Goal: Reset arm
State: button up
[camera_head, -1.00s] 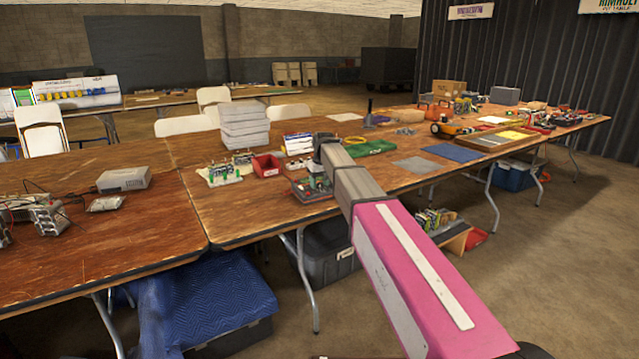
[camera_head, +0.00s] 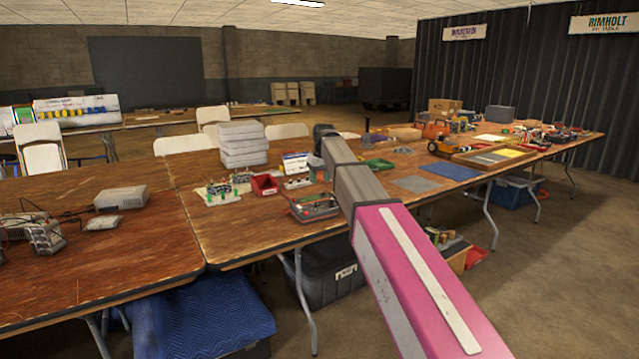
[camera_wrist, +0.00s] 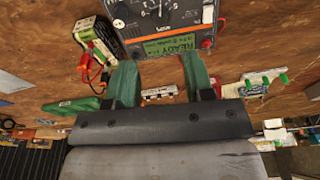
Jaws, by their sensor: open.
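My pink and grey arm reaches out over the front edge of the wooden table in the head view, with the dark wrist end (camera_head: 324,131) raised above the tabletop. In the wrist view my gripper (camera_wrist: 160,78) shows two green fingers spread apart with nothing held between them. Beyond the fingertips is a dark meter-like device (camera_wrist: 178,22) with a dial and a green display reading "READY". A small battery-like block (camera_wrist: 92,40) with red and black clips lies to its left. The fingers appear apart from both.
The long wooden table (camera_head: 110,265) carries a grey box (camera_head: 121,198), a red bin (camera_head: 264,185), a stack of grey-white cases (camera_head: 243,144) and a small red-and-dark device (camera_head: 315,207). Blue padded cloth (camera_head: 215,315) and a dark tote (camera_head: 330,275) are below. The air above the table looks free.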

jog(key=shift+d+f, duration=0.1)
jog(key=s+d+f+m, duration=0.1)
jog(key=s+d+f, duration=0.55)
jog(key=f, duration=0.45)
jog(key=s+d+f+m, duration=0.2)
jog(key=s+d+f, duration=0.45)
jog(key=f, duration=0.35)
jog(key=s+d+f+m, duration=0.1)
jog(key=s+d+f, duration=0.2)
jog(key=s, duration=0.3)
jog(key=s+d+f+g, duration=0.1)
jog(key=s+d+f, duration=0.2)
jog(key=s+f, duration=0.3)
jog(key=s+d+f+m+h, duration=0.1)
jog(key=s+d+f, duration=0.2)
jog(key=s, duration=0.4)
jog(key=shift+s+d+f+m+g, duration=0.2)
jog(key=shift+s+f+m+g, duration=0.15)
jog(key=shift+f, duration=0.4)
jog(key=shift+w, duration=0.1)
